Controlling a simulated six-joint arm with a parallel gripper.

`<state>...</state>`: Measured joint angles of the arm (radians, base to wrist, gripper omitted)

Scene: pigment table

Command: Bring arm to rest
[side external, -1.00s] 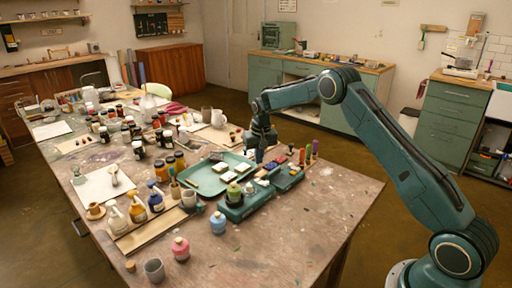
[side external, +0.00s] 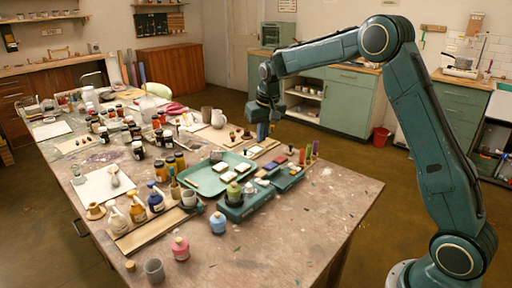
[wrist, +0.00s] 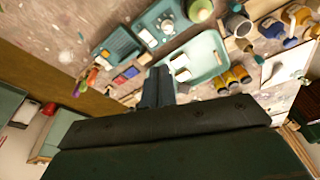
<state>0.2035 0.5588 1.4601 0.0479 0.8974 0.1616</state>
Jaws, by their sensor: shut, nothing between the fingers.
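My gripper (side external: 263,132) is above the far right part of the table, just behind the green tray (side external: 192,181). Its fingers point down, shut and empty. In the wrist view, my gripper (wrist: 158,80) shows as dark closed fingers, with the green tray (wrist: 208,58) beyond them. The gap between the fingertips and the tabletop is hard to judge.
A green paint box (side external: 232,211) and several upright coloured sticks (side external: 309,152) stand near the tray. The table's front right corner is clear.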

